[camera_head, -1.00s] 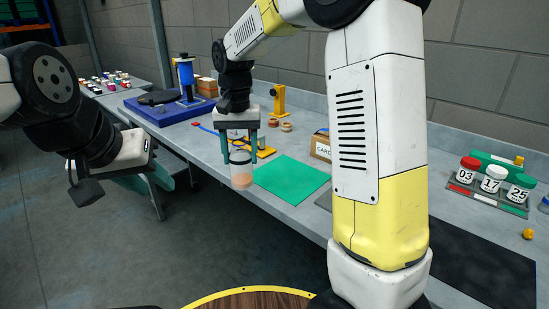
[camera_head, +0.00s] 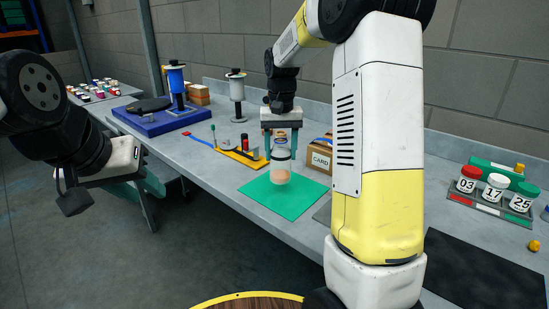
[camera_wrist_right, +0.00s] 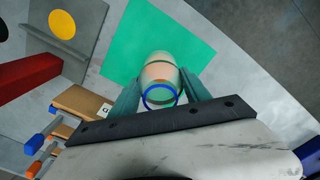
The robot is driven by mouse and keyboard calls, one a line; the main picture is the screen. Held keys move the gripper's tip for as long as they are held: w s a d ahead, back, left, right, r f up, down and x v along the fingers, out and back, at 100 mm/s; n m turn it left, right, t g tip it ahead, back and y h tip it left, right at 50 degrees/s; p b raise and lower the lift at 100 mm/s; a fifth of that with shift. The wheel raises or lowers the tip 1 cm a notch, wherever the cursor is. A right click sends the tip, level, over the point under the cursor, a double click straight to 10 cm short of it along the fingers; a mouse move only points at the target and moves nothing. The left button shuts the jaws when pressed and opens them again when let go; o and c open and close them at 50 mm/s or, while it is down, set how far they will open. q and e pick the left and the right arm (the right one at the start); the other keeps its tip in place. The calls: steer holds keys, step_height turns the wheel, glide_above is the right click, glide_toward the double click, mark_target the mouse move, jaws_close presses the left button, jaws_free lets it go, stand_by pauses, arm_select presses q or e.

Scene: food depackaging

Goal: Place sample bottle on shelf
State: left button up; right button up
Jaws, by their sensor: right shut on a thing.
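The sample bottle (camera_head: 281,175) is a clear jar with pinkish-tan contents. My right gripper (camera_head: 280,156) is shut on its upper part and holds it upright over the green mat (camera_head: 302,203). In the right wrist view the bottle (camera_wrist_right: 161,70) sits between the two teal fingers (camera_wrist_right: 160,90), with the green mat (camera_wrist_right: 125,50) beyond it. I cannot tell whether its base touches the mat. My left gripper (camera_head: 92,190) is at the left, away from the bench; its jaw opening is not clear. No shelf can be made out for certain.
A cardboard box (camera_head: 318,157) marked CARD stands just right of the bottle. A yellow tool tray (camera_head: 240,157) lies to its left. A rack (camera_head: 492,203) with jars 03, 17 and 25 is at the right. A blue platform (camera_head: 165,118) stands farther left.

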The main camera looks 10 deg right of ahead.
mark_target(285, 161)
steer(key=shift+w+d, duration=0.1)
steer(key=shift+d, duration=0.2)
steer(key=shift+d+f, duration=0.2)
steer(key=shift+f, duration=0.7)
steer(key=shift+d+f, duration=0.15)
steer(key=shift+f, duration=0.75)
steer(key=o, duration=1.5)
steer(key=shift+f, duration=0.15)
